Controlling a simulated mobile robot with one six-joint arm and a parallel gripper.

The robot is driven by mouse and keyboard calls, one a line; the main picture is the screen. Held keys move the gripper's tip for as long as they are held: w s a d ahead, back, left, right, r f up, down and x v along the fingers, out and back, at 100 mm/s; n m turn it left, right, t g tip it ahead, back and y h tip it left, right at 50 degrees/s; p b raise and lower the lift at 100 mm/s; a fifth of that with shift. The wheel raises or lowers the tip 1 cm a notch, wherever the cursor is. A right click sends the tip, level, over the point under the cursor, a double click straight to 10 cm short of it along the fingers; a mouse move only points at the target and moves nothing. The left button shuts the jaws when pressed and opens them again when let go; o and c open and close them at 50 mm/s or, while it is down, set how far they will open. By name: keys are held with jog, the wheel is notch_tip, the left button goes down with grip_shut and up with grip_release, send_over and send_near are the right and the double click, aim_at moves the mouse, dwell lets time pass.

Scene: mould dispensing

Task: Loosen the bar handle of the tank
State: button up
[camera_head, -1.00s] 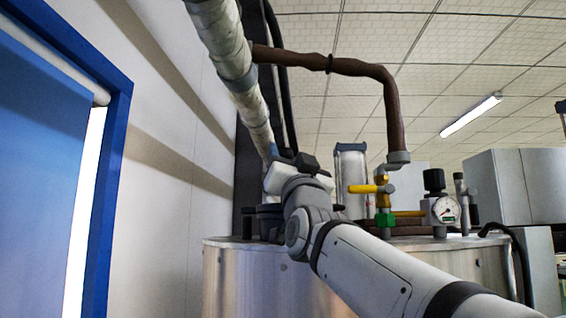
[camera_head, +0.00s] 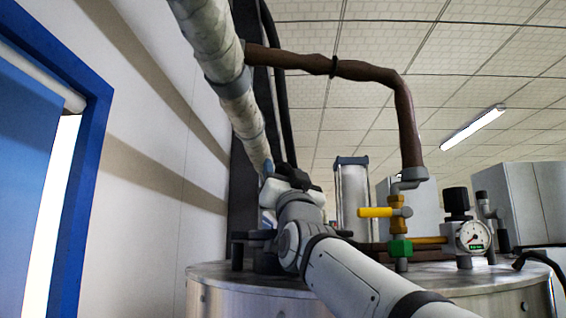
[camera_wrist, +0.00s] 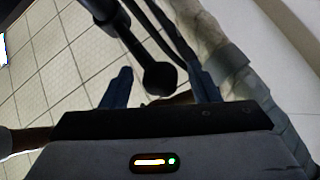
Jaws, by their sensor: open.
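The metal tank (camera_head: 240,297) stands in the lower part of the head view, with its round lid and fittings on top. My gripper (camera_wrist: 160,70) shows in the wrist view with two blue fingers apart. Between them, in the picture, is the rounded end of a dark bar (camera_wrist: 128,38). It looks like the bar handle, but I cannot tell for certain, nor whether a finger touches it. In the head view my wrist and arm cover most of the gripper and the lid behind it. Dark fittings (camera_head: 254,236) show at the lid's left edge.
A wrapped pale pipe (camera_head: 213,50) runs down close to my gripper, with dark hoses beside it. A brown pipe (camera_head: 405,115) leads to a yellow valve lever (camera_head: 375,212), near a pressure gauge (camera_head: 472,237). A blue door frame (camera_head: 90,190) is at left.

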jog(key=shift+p+x, duration=0.55)
jog(key=shift+x, duration=0.75)
jog(key=shift+c, duration=0.2)
grip_shut()
